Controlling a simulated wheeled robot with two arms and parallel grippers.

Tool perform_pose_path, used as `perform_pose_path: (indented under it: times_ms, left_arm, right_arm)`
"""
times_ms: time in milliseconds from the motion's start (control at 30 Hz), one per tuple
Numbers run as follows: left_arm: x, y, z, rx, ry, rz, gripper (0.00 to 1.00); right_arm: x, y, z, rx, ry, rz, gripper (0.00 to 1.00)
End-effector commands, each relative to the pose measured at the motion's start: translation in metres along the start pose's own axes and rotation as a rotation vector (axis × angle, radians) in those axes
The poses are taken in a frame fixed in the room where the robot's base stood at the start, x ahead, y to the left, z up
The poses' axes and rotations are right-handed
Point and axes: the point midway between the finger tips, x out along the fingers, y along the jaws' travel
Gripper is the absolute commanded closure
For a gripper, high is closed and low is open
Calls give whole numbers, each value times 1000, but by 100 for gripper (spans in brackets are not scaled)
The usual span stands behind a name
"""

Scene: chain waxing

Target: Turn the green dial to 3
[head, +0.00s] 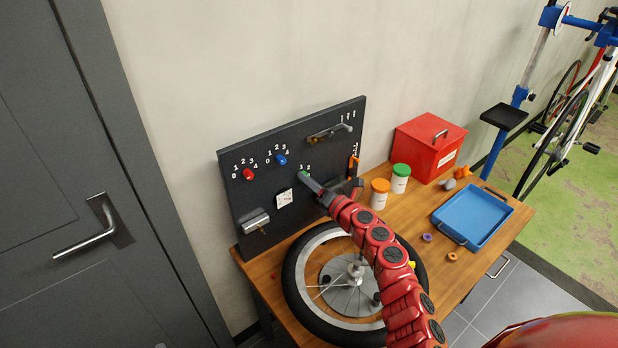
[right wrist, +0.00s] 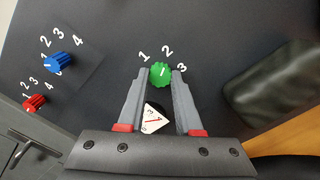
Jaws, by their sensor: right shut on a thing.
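The green dial (right wrist: 160,72) sits on the black panel (head: 262,140), with white numbers 1, 2 and 3 around it in the right wrist view. Its white mark points up, roughly toward the 2. My right gripper (right wrist: 158,77) has a finger on each side of the dial and is shut on it. In the head view the right gripper (head: 310,181) reaches the panel and mostly hides the dial. My left gripper is not in view.
A red dial (head: 248,174) and a blue dial (head: 281,160) are left of the green one. A wheel (head: 297,292) lies below my arm. Orange-lidded (head: 379,194) and green-lidded (head: 400,178) jars, a red box (head: 428,146) and a blue tray (head: 473,218) stand to the right.

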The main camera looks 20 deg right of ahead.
Motion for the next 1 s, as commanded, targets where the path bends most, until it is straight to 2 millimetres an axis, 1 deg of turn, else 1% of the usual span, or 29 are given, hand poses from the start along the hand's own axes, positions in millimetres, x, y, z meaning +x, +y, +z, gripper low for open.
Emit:
perform_pose_path:
  times_ms: [33,600,800,1000]
  left_arm:
    - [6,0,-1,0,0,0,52]
    - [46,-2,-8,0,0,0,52]
    - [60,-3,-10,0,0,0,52]
    - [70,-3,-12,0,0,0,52]
  right_arm:
    - [0,2,1,43,3,-2,100]
    - [0,2,2,583,1,-3,100]
    - [0,2,2,752,-1,-2,100]
    - [0,0,1,882,0,-3,100]
